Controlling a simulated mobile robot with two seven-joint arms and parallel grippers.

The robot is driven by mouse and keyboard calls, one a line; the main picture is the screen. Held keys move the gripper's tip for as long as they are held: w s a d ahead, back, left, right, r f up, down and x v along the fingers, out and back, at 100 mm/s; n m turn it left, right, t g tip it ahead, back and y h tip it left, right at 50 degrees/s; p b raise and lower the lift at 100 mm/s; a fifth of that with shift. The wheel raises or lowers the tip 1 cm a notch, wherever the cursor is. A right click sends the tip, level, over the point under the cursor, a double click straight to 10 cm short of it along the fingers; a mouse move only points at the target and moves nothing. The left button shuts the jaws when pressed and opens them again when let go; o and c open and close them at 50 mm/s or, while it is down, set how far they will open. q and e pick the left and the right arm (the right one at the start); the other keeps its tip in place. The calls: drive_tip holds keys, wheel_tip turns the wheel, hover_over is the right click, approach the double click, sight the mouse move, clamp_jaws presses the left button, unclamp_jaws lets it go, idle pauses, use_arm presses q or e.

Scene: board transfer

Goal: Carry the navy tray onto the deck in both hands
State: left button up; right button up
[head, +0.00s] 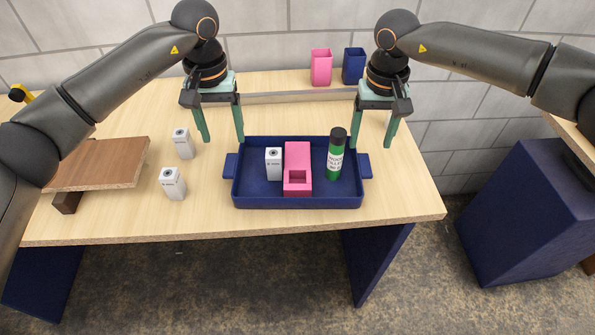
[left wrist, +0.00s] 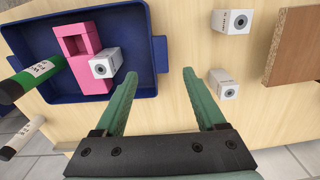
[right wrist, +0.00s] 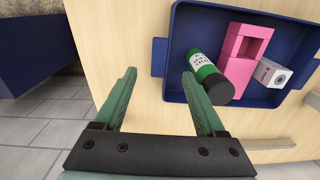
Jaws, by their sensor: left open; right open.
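The navy tray (head: 300,201) sits on the wooden table, a handle tab at each short side. It holds a white box (head: 273,164), a pink block with a recess (head: 298,170) and a green bottle with a dark cap (head: 335,160). My left gripper (head: 221,138) is open and empty, above and behind the left handle (left wrist: 161,54). My right gripper (head: 371,148) is open and empty, just behind the right handle (right wrist: 158,57). Neither appears to touch the tray. A brown board (head: 100,163) at the table's left, raised on a dark block, may be the deck.
Two white boxes (head: 182,143) (head: 173,184) stand between the board and the tray. Pink (head: 321,67) and navy (head: 353,65) containers stand at the back. A low strip (head: 290,97) runs behind the tray. A navy block (head: 525,215) stands right of the table.

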sight(231, 163)
use_arm(q)
wheel_tip(231, 163, down, 9)
drive_tip(key=shift+r, duration=0.2)
use_arm(e)
wheel_tip(231, 163, down, 9)
drive_tip(key=shift+r, duration=0.2)
use_arm(q)
clamp_jaws()
use_arm(e)
clamp_jaws()
use_arm(q)
drive_tip(key=shift+r, duration=0.1)
use_arm(e)
drive_tip(key=shift+r, duration=0.1)
